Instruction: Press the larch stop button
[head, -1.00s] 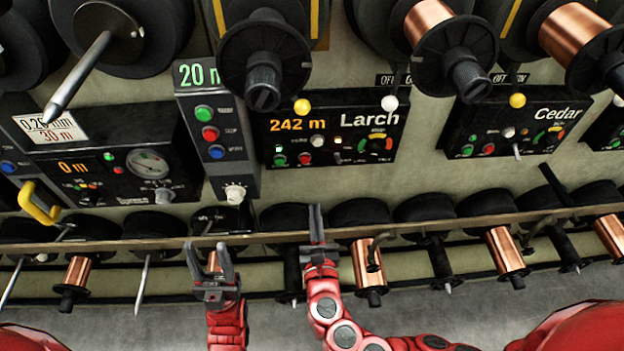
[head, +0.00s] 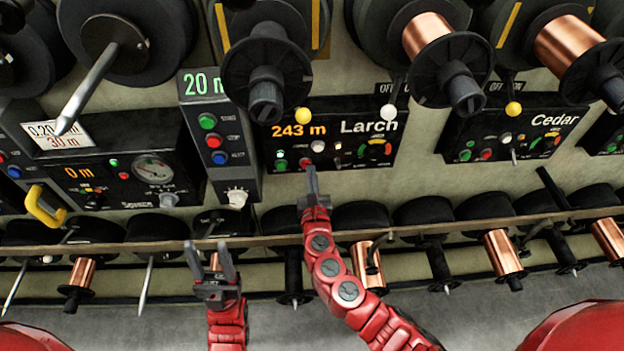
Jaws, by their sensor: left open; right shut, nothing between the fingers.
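The Larch panel (head: 352,153) is a black box with an orange "243 m" readout and a lit green lamp. Its red button (head: 304,162), taken as the stop button, is in the lower row, right of a green button (head: 281,165). My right gripper (head: 311,171) is shut and empty, its fingertips just below and right of the red button in the picture. I cannot tell whether they touch it or the panel. My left gripper (head: 207,260) is open and empty, lower left, in front of the lower spool rail.
A counter box (head: 219,140) showing "20 m" has green, red and blue buttons left of Larch. The Cedar panel (head: 510,135) is to the right. Large spools overhang above. A rail (head: 130,246) with several smaller spools and pegs runs below.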

